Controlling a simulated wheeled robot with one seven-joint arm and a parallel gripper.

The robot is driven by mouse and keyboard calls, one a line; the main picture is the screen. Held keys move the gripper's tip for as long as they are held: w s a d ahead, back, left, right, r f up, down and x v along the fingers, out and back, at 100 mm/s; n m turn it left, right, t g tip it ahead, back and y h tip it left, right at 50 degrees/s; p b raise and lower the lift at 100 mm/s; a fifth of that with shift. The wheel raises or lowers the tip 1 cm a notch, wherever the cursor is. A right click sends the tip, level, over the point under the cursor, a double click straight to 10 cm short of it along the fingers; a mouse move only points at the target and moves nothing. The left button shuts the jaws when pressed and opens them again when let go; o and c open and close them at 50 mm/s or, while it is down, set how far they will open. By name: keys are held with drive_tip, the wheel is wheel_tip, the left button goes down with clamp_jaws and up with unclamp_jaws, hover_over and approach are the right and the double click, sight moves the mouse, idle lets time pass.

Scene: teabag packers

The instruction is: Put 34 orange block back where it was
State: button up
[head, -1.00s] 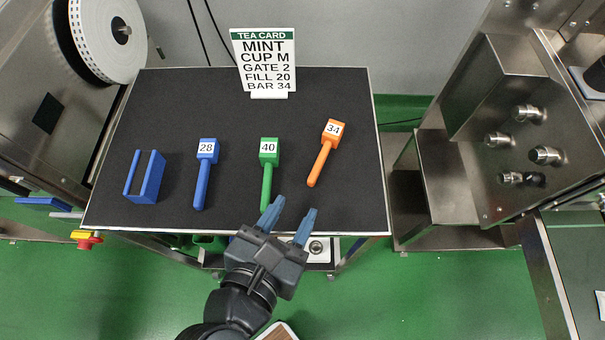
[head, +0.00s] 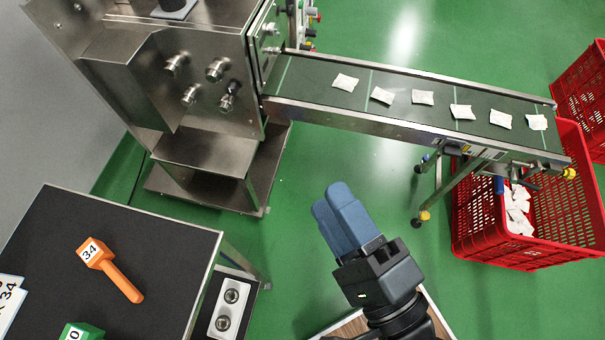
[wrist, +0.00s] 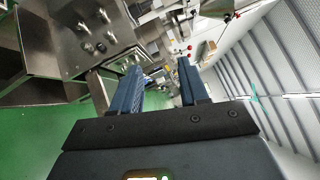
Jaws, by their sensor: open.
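The orange block (head: 110,270) has a white label reading 34 on its square head and a long handle. My gripper (head: 337,208) is to the right of the table, over the green floor, apart from the block. It is open and empty; the wrist view shows a gap between its two blue fingers (wrist: 160,85). The orange block is not in the wrist view.
The green block (head: 82,332) and the tea card (head: 10,298) are cut off at the lower left. A steel machine (head: 190,85) stands behind. A conveyor (head: 400,112) carrying several teabags runs right towards red crates (head: 480,235).

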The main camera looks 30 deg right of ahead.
drive_tip(key=s+d+n+g, duration=0.2)
drive_tip(key=s+d+n, duration=0.3)
drive_tip(key=n, duration=0.5)
drive_tip(key=s+d+f+n+g+h, duration=0.1)
drive_tip(key=s+d+n+g, duration=0.1)
drive_tip(key=s+d+n, duration=0.3)
drive_tip(key=s+n, duration=0.3)
drive_tip(key=n, duration=0.2)
drive_tip(key=shift+g, duration=0.3)
drive_tip(key=shift+d+f, duration=0.1)
